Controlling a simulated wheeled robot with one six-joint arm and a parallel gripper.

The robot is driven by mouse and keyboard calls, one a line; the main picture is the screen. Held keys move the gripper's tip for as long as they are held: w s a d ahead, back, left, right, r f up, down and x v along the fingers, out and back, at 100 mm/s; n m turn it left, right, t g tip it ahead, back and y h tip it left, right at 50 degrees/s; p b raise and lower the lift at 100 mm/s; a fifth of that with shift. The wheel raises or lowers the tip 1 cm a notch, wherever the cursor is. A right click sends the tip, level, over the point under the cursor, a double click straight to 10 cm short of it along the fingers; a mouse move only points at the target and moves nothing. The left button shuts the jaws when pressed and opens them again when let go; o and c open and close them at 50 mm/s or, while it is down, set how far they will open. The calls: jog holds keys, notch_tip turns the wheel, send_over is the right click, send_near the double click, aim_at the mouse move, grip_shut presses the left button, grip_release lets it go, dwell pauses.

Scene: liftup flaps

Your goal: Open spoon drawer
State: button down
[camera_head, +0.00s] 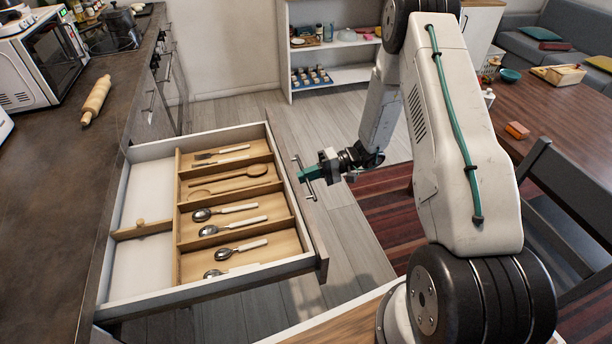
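The spoon drawer (312,268) is pulled well out from the counter on the left. Its wooden insert (178,225) has several compartments, with metal spoons (228,228) in the nearer ones and wooden utensils (228,181) farther back. The drawer's bar handle (298,162) shows on the right side of its front. My gripper (310,173), with teal fingertips, is at the middle of this handle and overlaps it in the view. The fingers are too small to tell whether they are closed around the bar.
A dark counter (60,190) runs along the left with a rolling pin (97,100) and a microwave (45,60). A dining table (550,110) and a dark chair (560,190) stand at the right. Floor shows beyond the drawer.

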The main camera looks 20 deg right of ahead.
jog(key=shift+s+f, duration=0.1)
jog(key=shift+s, duration=0.05)
jog(key=c, duration=1.6)
grip_release()
jog(key=v, duration=0.7)
jog(key=shift+d, duration=0.35)
